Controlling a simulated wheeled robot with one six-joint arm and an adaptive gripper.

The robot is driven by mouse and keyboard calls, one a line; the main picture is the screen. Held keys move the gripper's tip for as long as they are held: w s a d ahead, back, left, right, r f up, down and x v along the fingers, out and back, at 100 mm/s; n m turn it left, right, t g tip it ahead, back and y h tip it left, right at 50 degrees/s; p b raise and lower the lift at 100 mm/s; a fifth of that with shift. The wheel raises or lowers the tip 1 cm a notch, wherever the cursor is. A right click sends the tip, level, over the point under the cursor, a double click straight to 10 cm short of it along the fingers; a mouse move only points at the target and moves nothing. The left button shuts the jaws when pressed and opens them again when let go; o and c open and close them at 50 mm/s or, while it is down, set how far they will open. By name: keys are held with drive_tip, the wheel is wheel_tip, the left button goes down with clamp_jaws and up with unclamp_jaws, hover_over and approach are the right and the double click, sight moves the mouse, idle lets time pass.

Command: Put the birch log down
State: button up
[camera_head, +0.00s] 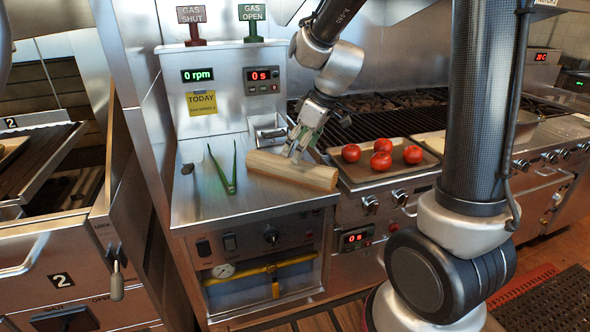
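The birch log (312,176) is a pale tan cylinder lying lengthwise across the steel counter (200,208), its right end close to the tomato tray. My gripper (296,152) points down at the log's upper middle, with its fingers at the log's top and far side. The fingers look spread around the log, but I cannot tell whether they press on it. The log appears at or very near the counter surface; any small gap beneath it is hidden.
Green-handled tongs (229,172) lie left of the log. A control box (228,88) with two gas signs stands behind. The counter's front left is clear.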

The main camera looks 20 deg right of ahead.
sight(292, 165)
drive_tip(key=x, duration=0.7)
drive_tip(key=shift+s, duration=0.2)
drive_tip(key=shift+c, duration=0.4)
drive_tip(key=shift+r, duration=0.1)
drive_tip(key=c, duration=1.5)
wheel_tip(292, 165, up, 10)
drive_tip(key=shift+f, duration=0.1)
drive_tip(key=shift+a, duration=0.1)
